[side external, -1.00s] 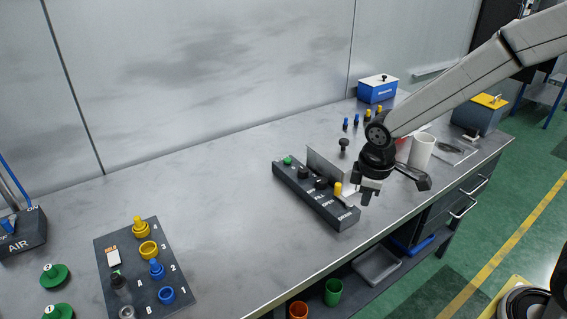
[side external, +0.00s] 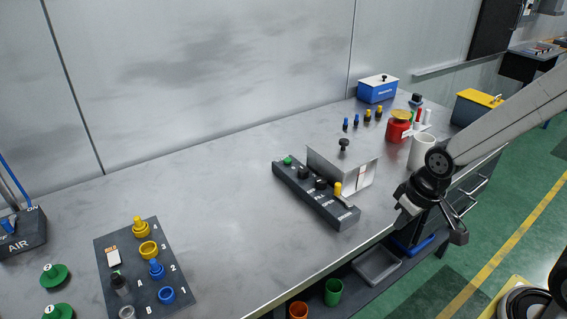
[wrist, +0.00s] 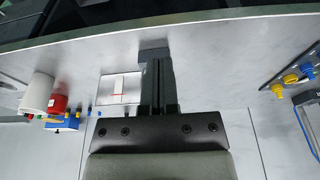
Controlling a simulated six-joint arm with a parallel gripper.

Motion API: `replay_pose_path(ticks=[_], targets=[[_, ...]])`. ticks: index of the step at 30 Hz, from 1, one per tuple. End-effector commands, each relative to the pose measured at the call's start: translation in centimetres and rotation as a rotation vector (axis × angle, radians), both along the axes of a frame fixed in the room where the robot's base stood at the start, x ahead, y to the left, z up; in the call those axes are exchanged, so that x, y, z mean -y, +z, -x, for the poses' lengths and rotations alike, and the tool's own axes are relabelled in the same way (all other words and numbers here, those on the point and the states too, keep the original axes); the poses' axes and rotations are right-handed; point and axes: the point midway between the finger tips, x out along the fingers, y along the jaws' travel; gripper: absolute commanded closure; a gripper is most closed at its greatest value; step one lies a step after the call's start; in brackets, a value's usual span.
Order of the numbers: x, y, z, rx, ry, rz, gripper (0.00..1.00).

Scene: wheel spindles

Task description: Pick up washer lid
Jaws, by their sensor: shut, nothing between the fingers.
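I cannot tell for sure which part is the washer lid. A grey metal box (side external: 358,175) with a black knob (side external: 343,144) on top stands behind the dark control strip. A blue box (side external: 378,93) with a white lid (side external: 378,80) and small black knob stands at the bench's far end; its label is too small to read. My gripper (side external: 403,205) is shut and empty, at the bench's front edge, right of the metal box and apart from it. In the wrist view, my gripper's fingers (wrist: 155,55) are together beside the pale box top (wrist: 120,89).
The dark control strip (side external: 315,193) lies left of my gripper. A white cup (side external: 421,152) and red canister (side external: 398,127) stand behind it. A yellow-topped box (side external: 474,107) is at the right end. A numbered board (side external: 130,285) lies front left. The bench's middle left is clear.

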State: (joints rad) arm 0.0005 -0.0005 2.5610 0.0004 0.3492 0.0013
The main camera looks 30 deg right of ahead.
Motion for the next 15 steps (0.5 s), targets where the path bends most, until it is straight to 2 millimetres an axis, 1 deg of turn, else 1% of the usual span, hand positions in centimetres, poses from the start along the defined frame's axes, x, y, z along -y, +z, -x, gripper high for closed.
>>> replay_pose_path(ticks=[10,11,12,14,15], targets=[[-0.01,0.00,-0.02,-0.001,0.002,0.000,1.00],[-0.01,0.00,-0.02,-0.001,0.002,0.000,0.94],[-0.01,0.00,-0.02,-0.001,0.002,0.000,0.81],[-0.01,0.00,-0.02,-0.001,0.002,0.000,0.62],[-0.01,0.00,-0.02,-0.001,0.002,0.000,0.49]])
